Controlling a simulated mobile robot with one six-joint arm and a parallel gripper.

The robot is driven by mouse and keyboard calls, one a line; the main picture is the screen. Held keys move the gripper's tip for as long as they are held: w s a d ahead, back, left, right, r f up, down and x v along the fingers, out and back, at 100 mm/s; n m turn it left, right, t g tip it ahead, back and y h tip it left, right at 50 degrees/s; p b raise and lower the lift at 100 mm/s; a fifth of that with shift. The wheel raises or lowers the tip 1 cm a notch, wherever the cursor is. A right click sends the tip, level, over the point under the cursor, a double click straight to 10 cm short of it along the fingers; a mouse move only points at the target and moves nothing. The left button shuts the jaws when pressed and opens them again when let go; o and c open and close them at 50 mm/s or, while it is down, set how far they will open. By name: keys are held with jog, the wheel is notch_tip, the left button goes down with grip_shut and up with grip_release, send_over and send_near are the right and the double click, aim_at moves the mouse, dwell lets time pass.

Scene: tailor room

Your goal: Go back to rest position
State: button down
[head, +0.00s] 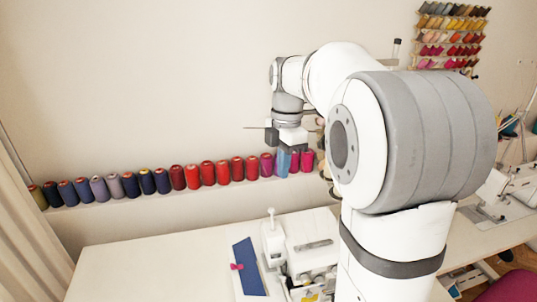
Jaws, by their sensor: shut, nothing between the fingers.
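My gripper (289,162) hangs at the end of my raised, bent arm, in front of the back wall and the right part of the spool row. It points downward, is shut and appears to hold nothing. The fingertips are small in this view and overlap the spools behind them. My arm's large grey and white joints fill the right middle of the view and hide part of the wall and table.
A row of coloured thread spools (207,173) stands on a wall ledge. The table (150,268) below holds a white sewing machine (272,240) and a blue strip (246,265). A thread rack (449,37) hangs upper right. A curtain (25,230) is at left. The table's left part is clear.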

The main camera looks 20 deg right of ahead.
jog(key=s+a+f+m+t, duration=0.2)
jog(key=s+f+m, duration=0.1)
jog(key=s+m, duration=0.6)
jog(key=s+a+f+m+t, duration=0.1)
jog(key=s+f+m, duration=0.3)
jog(key=s+m, duration=0.6)
jog(key=shift+s+a+f+m+t+h, duration=0.2)
jog(key=shift+a+m+t+h, duration=0.2)
jog(key=shift+m+t, duration=0.35)
jog(key=c, duration=2.2)
grip_release()
